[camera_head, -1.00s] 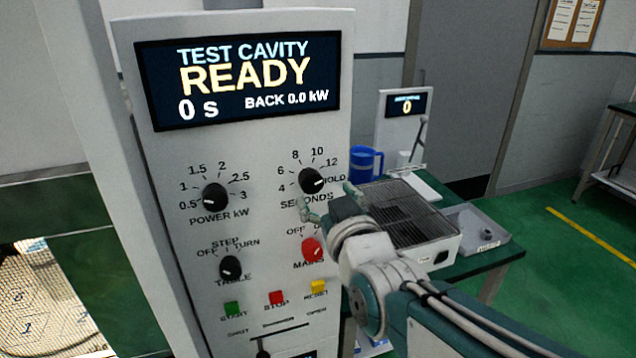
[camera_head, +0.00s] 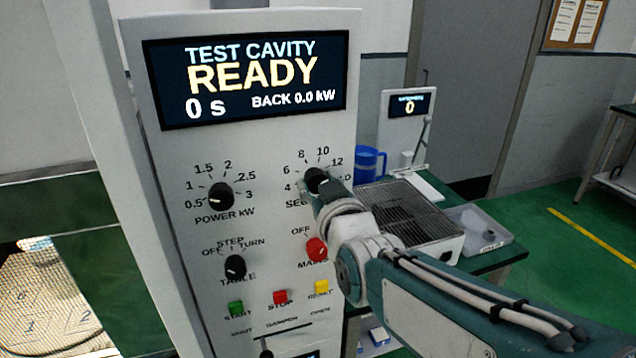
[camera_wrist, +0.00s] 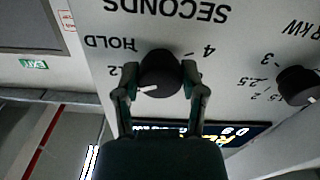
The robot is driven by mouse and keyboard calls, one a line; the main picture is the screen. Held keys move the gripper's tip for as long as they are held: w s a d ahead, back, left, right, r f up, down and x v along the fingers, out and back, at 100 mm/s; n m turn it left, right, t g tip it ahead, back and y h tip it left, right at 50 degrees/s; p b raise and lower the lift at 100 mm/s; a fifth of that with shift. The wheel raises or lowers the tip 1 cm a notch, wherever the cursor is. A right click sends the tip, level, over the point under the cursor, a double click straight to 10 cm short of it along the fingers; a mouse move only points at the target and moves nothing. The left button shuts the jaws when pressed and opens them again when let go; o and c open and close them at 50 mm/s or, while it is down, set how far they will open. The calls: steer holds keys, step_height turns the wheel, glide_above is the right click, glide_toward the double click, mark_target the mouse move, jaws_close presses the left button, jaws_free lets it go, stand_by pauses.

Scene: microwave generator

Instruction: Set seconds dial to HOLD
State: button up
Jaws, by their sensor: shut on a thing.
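The seconds dial (camera_head: 315,178) is a black round knob on the grey control panel, with marks from 4 to 12 and HOLD. My gripper (camera_head: 324,190) is at the dial in the head view and covers its lower part and the HOLD label. In the wrist view, which is upside down, my gripper (camera_wrist: 160,70) has one finger on each side of the seconds dial (camera_wrist: 160,74) and is shut on it. The dial's white pointer line points roughly toward the 12 side, not at the HOLD label (camera_wrist: 110,43).
The power dial (camera_head: 220,196), table dial (camera_head: 235,267) and red mains knob (camera_head: 316,248) are close by on the panel. The display (camera_head: 250,78) reads READY, 0 s. A bench with a metal grille box (camera_head: 400,215) and blue mug (camera_head: 368,162) stands behind my arm.

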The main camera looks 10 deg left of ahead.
stand_by(0.4)
steer(key=m, duration=0.4)
steer(key=shift+m, duration=2.4)
steer(key=o, duration=1.2)
steer(key=shift+w, duration=0.1)
steer(key=shift+c, duration=0.2)
steer(key=shift+a, duration=0.15)
